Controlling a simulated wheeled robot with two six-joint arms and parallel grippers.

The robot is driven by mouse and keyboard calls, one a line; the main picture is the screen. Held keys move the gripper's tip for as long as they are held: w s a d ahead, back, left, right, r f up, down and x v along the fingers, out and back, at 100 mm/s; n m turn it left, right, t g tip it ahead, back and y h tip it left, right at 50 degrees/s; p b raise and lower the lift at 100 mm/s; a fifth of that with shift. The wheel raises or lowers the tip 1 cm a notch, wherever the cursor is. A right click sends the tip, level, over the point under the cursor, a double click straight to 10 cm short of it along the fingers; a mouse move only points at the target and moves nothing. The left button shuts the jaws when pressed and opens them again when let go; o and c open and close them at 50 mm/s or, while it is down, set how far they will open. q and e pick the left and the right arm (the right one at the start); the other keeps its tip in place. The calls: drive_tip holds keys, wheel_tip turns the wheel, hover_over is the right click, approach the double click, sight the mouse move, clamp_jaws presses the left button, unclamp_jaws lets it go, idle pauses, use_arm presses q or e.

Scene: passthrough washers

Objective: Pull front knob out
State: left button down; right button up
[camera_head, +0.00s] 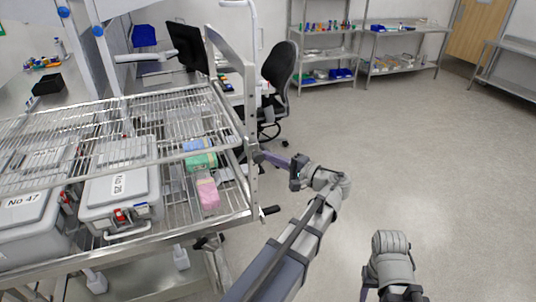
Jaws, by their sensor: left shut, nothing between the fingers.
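A black knob (270,210) sticks out to the right from the front right corner of the metal rack (232,217). Another dark knob-like part (208,243) sits lower, under the front rail. I cannot tell from this view whether either is pulled out. My left gripper (262,156) is shut and empty. It points left at the rack's right side post, further back and higher in the picture than the black knob. Whether its tips touch the post is too small to tell. Of my right arm only links show at the bottom right; its gripper is not visible.
Grey lidded boxes (118,186) and pink, green and blue packs lie in the rack. An office chair (279,80) stands behind it. Shelves (327,60) line the back wall. The floor (430,150) on the right is clear.

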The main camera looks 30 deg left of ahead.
use_arm(q)
drive_tip(key=shift+s+d, duration=0.2)
drive_tip(key=shift+s, duration=0.1)
drive_tip(key=w, duration=0.5)
drive_tip(key=s+d, duration=0.2)
drive_tip(key=d, duration=0.7)
drive_tip(key=shift+s, duration=0.25)
drive_tip(key=shift+d, duration=0.1)
drive_tip(key=shift+f, duration=0.1)
